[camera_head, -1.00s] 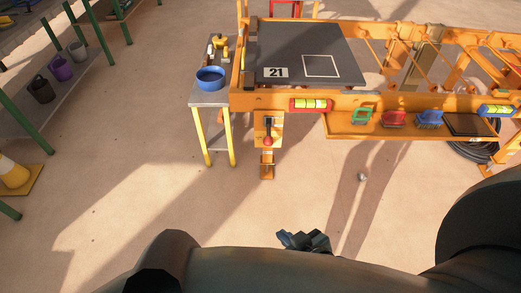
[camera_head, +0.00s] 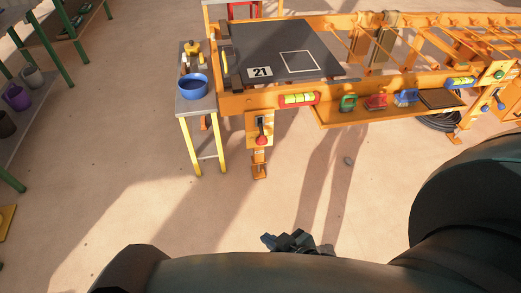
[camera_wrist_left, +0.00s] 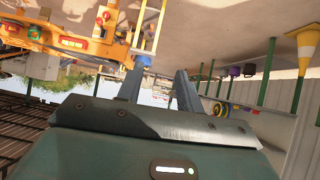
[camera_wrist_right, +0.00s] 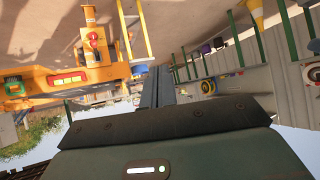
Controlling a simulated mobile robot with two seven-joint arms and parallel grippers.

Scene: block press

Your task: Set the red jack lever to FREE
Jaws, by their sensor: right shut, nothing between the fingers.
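The red jack lever (camera_head: 261,140) has a red knob and hangs at the front of the orange press frame, on an orange plate with a dark slot. Any lettering there is too small to read. The lever also shows in the right wrist view (camera_wrist_right: 94,38) and the left wrist view (camera_wrist_left: 106,17), both turned over. My right gripper (camera_head: 272,240) is low in the head view, well short of the lever; its fingers (camera_wrist_right: 158,72) are together and empty. My left gripper (camera_wrist_left: 158,75) has its fingers apart with nothing between them, away from the lever; it is hidden in the head view.
A small side table (camera_head: 196,104) with a blue bowl (camera_head: 193,89) stands left of the lever. A shelf (camera_head: 388,107) with colored clamp-like items and a yellow level vial (camera_head: 299,99) are to its right. Bare floor (camera_head: 225,215) lies between me and the press.

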